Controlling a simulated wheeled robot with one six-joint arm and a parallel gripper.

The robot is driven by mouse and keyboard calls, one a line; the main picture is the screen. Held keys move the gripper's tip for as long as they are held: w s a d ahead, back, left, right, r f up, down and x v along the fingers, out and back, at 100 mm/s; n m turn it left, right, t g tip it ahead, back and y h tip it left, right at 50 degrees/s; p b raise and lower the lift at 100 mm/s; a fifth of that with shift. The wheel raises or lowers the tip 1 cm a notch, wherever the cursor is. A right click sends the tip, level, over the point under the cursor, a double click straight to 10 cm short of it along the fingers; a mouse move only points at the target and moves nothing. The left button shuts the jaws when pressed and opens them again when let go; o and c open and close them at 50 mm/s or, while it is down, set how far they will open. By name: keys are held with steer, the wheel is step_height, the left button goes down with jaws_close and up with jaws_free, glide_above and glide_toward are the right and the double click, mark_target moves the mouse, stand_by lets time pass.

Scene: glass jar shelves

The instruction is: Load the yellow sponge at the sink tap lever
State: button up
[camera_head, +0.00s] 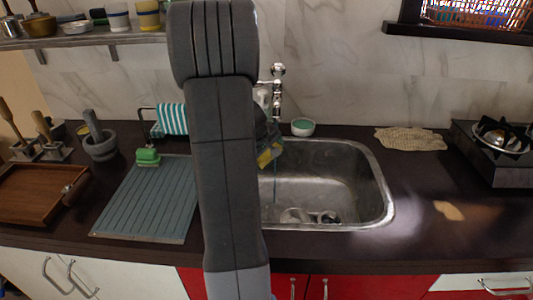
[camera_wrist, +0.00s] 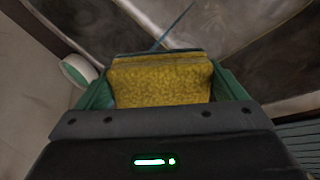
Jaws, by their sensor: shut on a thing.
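The yellow sponge (camera_head: 270,154) is partly hidden behind my arm in the head view, above the left part of the sink. In the wrist view the sponge (camera_wrist: 160,82) fills the space between the green fingers of my gripper (camera_wrist: 163,88), which is shut on it. The chrome sink tap (camera_head: 278,92) rises at the back wall, just above and behind the sponge; my arm hides part of it. A thin bluish line, which looks like running water (camera_head: 274,186), shows below the sponge. It meets the sponge's far edge in the wrist view (camera_wrist: 175,24).
A ribbed drain mat (camera_head: 150,205) and a green-topped brush or sponge (camera_head: 148,156) lie left. A stove (camera_head: 495,145) stands right; the counter before it is mostly clear.

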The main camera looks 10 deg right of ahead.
steer(key=shift+s+a, duration=0.1)
steer(key=shift+s+a+f+b, duration=0.1)
steer(key=shift+s+a+b, duration=0.65)
steer(key=shift+s+b, duration=0.25)
steer(key=s+a+b, duration=0.1)
steer(key=s, duration=0.1)
steer(key=s+a+b, duration=0.1)
steer(key=s+a, duration=0.1)
steer(key=shift+s+a, duration=0.1)
steer(key=shift+s, duration=0.05)
stand_by(0.9)
steer(key=s+a+r+p, duration=0.1)
steer(key=s+a+r, duration=0.2)
steer(key=s+r, duration=0.1)
stand_by(0.5)
steer(key=shift+r, duration=0.1)
stand_by(0.4)
